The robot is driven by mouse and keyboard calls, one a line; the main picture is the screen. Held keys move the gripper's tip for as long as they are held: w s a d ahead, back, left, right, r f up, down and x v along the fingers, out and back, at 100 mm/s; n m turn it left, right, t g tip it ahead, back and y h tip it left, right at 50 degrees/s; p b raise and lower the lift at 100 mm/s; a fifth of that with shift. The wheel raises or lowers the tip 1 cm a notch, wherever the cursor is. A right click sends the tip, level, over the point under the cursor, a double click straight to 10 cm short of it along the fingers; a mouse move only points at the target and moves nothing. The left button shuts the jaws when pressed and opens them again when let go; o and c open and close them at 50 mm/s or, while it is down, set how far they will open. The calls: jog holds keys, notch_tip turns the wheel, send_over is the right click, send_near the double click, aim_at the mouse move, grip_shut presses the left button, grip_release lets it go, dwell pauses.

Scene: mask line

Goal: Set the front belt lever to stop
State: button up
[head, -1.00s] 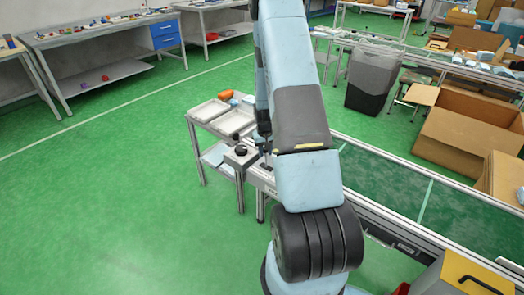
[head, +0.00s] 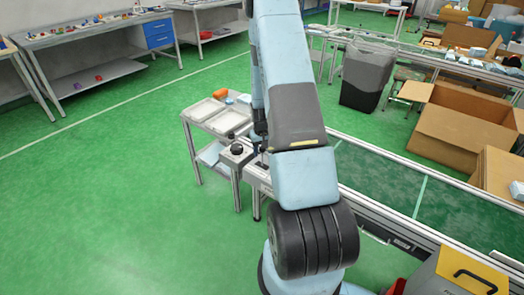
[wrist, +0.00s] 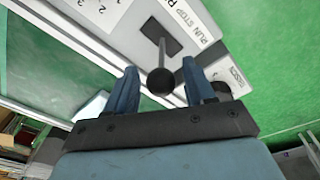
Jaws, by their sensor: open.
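The belt lever (wrist: 160,78) shows in the wrist view as a thin rod with a black ball knob, rising from a dark slot in a pale panel (wrist: 195,22) marked "RUN STOP". My gripper (wrist: 160,82) is open, with one blue finger on each side of the knob. The knob looks nearer the right finger; I cannot tell whether it touches. In the head view my arm hides the lever and the gripper. A dark knob on a small box (head: 237,148) shows left of my arm at the belt's end.
The green belt (head: 385,185) runs off to the right behind my arm. A small table with pale trays (head: 205,110) stands beyond the belt's end. A dark bin (head: 367,75) and cardboard boxes (head: 460,130) stand behind. The floor at left is clear.

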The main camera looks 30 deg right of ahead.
jog(key=shift+r, duration=0.1)
notch_tip(320, 180, up, 13)
jog(key=s+a, duration=0.1)
jog(key=shift+s+r, duration=0.15)
dwell(0.5)
jog(key=shift+r, duration=0.1)
dwell(0.3)
jog(key=s+a+r+t, duration=0.1)
jog(key=s+a+r, duration=0.25)
jog(key=r, duration=0.35)
jog(key=s+a+r+n, duration=0.1)
jog(key=s+a+r, duration=0.1)
jog(key=a+r, duration=0.45)
jog(key=s+a+r+t, duration=0.1)
jog(key=s+a+r, duration=0.2)
jog(key=r, duration=0.6)
jog(key=s+a+r+n+t, duration=0.1)
jog(key=s+a+r, duration=0.3)
jog(key=s, duration=0.5)
jog(key=s+a+r+n+t, duration=0.1)
jog(key=s+a+r, duration=0.4)
jog(key=s, duration=0.5)
jog(key=shift+s+y, duration=0.3)
jog(key=shift+y, duration=0.1)
jog(key=shift+a, duration=0.1)
